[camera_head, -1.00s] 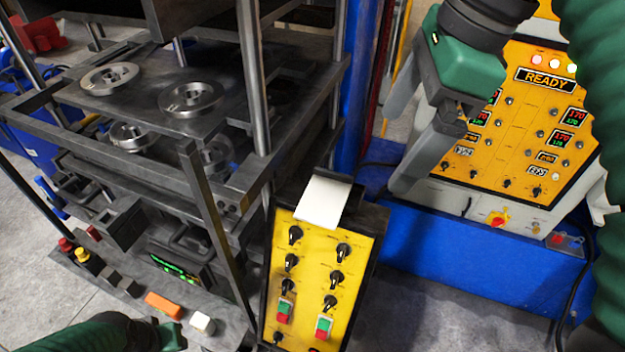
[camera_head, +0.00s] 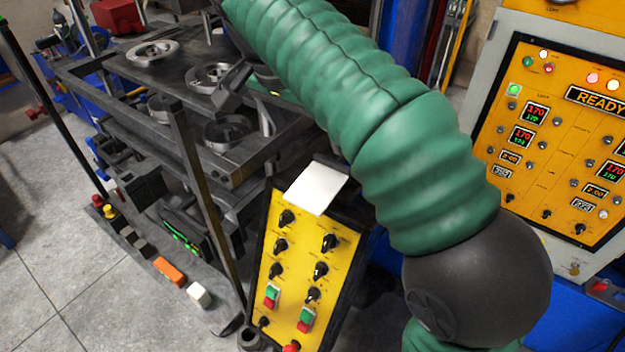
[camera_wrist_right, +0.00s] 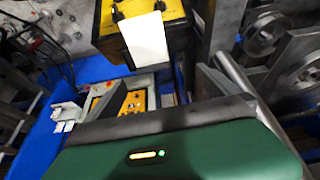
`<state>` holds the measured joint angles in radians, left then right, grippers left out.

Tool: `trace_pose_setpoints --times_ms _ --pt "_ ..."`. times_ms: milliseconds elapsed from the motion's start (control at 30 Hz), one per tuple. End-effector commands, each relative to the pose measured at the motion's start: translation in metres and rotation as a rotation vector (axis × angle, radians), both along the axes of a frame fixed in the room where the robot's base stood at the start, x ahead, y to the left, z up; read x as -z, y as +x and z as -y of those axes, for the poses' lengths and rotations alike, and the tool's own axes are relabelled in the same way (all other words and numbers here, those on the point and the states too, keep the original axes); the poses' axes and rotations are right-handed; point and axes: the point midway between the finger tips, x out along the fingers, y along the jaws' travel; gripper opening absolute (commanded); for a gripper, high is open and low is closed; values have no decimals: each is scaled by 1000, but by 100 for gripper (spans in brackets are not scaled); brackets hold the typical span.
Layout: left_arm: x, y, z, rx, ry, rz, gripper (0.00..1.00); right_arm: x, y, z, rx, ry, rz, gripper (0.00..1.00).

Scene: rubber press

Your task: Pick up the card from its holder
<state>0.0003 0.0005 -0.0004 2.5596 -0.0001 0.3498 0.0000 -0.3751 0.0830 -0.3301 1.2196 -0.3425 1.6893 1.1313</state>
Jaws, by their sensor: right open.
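The white card (camera_head: 316,188) sits in a dark holder at the top of the yellow control box (camera_head: 305,250). The card also shows in the right wrist view (camera_wrist_right: 146,40), upper middle, with nothing gripping it. My right gripper (camera_head: 232,90) is open, up and left of the card, near the press; my green arm sleeve partly hides it. My left gripper is not in view.
The metal press with round steel moulds (camera_head: 215,75) stands at the left, close to my right gripper. A dark post (camera_head: 205,200) rises left of the control box. A larger yellow panel reading READY (camera_head: 560,130) stands at the right. Grey floor lies at lower left.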

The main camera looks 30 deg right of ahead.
Motion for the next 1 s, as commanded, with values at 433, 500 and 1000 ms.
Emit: trace_pose_setpoints --times_ms 433,500,1000 --pt "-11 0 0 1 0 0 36 65 5 30 4 2 -2 100" --pt "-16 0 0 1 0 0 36 77 5 34 3 2 -2 100" --pt "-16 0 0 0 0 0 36 97 9 43 4 3 3 80"
